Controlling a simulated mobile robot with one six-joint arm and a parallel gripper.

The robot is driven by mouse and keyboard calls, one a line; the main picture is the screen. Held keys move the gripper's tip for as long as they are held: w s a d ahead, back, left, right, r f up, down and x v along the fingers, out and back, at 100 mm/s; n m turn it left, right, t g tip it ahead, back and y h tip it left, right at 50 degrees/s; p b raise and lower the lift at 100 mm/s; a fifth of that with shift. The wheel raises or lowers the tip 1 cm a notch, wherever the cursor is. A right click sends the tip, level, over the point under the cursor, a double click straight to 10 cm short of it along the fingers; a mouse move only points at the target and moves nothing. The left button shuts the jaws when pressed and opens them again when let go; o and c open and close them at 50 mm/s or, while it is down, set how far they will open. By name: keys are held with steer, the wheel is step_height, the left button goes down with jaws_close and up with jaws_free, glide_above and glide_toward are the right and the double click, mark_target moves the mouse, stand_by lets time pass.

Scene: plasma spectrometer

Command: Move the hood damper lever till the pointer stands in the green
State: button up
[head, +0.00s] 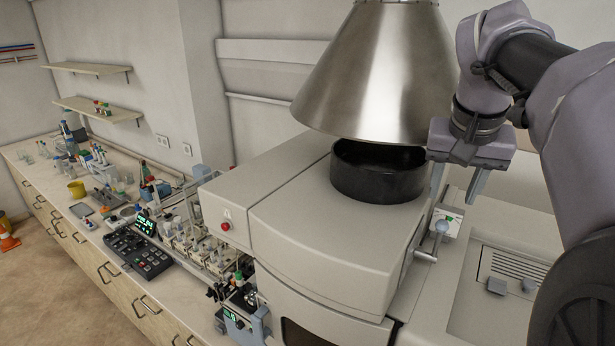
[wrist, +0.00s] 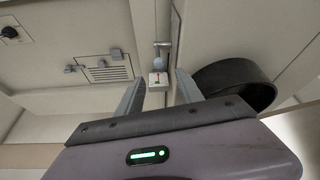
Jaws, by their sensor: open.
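The damper lever is a short rod with a pale grey ball knob (head: 442,227), at the right side of the spectrometer's top housing. Beside it is a small white scale plate (head: 452,214) with a green patch. In the wrist view the knob (wrist: 158,61) and the plate (wrist: 158,82) lie ahead, between the lines of my fingers. The plate carries small red and green marks there; I cannot tell where the pointer stands. My gripper (head: 456,196) is open and empty, pointing down above the plate and knob, apart from them. It also shows in the wrist view (wrist: 159,75).
A steel conical hood (head: 380,75) hangs above a black round collar (head: 375,180), close left of my gripper. A vented panel (head: 515,272) with small grey blocks lies to the right. A cluttered bench (head: 60,235) runs along the left wall.

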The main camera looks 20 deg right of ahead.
mark_target(442, 230)
steer(key=x, duration=0.9)
steer(key=b+x, duration=0.1)
steer(key=x, duration=0.3)
steer(key=shift+s+d+f, duration=0.2)
steer(key=shift+s, duration=0.15)
steer(key=shift+w+d+f, duration=0.15)
steer(key=shift+w+f, duration=0.2)
steer(key=shift+f, duration=0.1)
steer(key=shift+s, duration=0.15)
steer(key=c, duration=0.4)
jaws_close()
